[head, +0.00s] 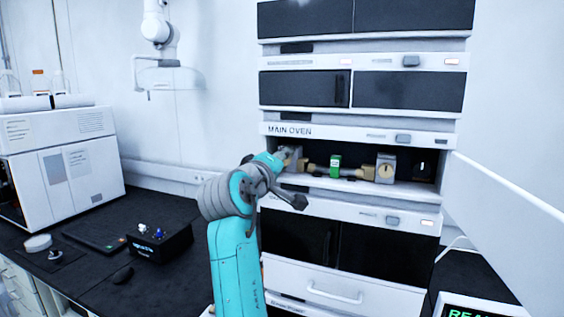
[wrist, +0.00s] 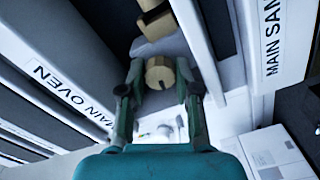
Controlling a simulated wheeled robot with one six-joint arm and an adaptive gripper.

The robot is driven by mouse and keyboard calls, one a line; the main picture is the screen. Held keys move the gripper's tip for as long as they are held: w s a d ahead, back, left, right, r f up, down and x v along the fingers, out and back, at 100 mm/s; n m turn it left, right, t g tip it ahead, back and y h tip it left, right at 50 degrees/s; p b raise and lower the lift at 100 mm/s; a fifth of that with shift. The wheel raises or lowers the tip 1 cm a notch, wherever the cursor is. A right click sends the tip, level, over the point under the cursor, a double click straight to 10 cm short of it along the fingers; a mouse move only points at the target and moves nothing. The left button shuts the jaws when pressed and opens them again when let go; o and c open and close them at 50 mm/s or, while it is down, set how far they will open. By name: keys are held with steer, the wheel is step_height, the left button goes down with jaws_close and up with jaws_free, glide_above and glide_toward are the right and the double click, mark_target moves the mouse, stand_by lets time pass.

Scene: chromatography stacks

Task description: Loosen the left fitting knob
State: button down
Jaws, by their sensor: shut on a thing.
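The left fitting knob (wrist: 159,76) is a round tan knob with a dark slot line, seen in the wrist view between the two fingers of my gripper (wrist: 160,70). My gripper is shut on it, one finger on each side. In the head view my gripper (head: 286,157) reaches into the left side of the open compartment marked MAIN OVEN (head: 290,131). There it hides most of the left fitting and its knob. I cannot tell how far the knob is turned.
A similar right fitting (head: 386,167) stands at the compartment's right, with a green-labelled part (head: 336,164) between. The open white door (head: 500,220) swings out at right. Closed dark modules lie above and below. A black box (head: 160,243) sits on the left bench.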

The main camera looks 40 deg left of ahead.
steer(key=n, duration=0.3)
steer(key=shift+n, duration=0.3)
steer(key=shift+f+n, duration=0.1)
steer(key=shift+n, duration=1.8)
steer(key=c, duration=1.1)
jaws_free()
steer(key=v, duration=1.2)
